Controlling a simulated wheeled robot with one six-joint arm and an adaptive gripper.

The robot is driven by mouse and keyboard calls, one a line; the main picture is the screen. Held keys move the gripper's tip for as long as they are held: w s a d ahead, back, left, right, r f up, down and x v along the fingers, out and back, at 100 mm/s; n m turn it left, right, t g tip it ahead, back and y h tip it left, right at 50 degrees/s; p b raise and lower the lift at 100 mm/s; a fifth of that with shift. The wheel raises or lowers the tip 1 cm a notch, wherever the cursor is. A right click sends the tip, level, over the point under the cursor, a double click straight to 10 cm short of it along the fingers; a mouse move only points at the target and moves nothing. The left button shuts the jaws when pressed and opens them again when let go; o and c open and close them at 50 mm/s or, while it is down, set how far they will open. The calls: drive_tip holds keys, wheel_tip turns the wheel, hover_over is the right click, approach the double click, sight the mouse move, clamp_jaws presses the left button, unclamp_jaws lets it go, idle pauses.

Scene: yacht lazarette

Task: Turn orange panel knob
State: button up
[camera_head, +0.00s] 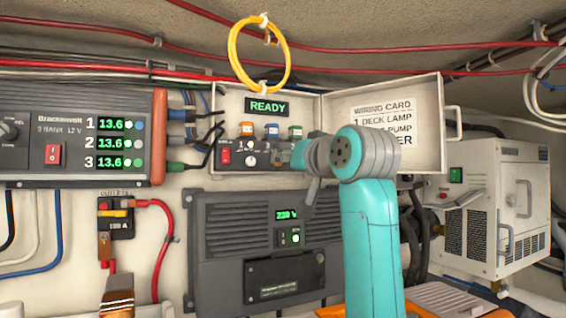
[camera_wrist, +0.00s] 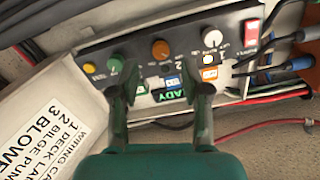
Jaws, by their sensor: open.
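The orange panel knob (camera_wrist: 160,49) is round and sits on the dark control panel (camera_wrist: 185,50), between a white knob (camera_wrist: 212,38) and a green knob (camera_wrist: 115,62). My gripper (camera_wrist: 163,80) is open in the wrist view, with its two fingers spread and nothing held. The orange knob shows beyond the gap between the fingertips; I cannot tell whether either finger touches the panel. In the head view, my gripper (camera_head: 282,158) is in front of the panel (camera_head: 238,157) and hides the orange knob. The white knob (camera_head: 250,160) shows left of it.
A red switch (camera_head: 226,155) is on the panel's left. A green READY display (camera_head: 268,106) is above. The open lid with a wiring card (camera_head: 380,105) is at right, close to my arm. Dark cables (camera_head: 205,128) enter at left. A yellow cable loop (camera_head: 234,55) hangs above.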

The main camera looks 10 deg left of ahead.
drive_tip(key=v, duration=0.7)
drive_tip(key=shift+s+d, duration=0.15)
drive_tip(key=shift+s, duration=0.15)
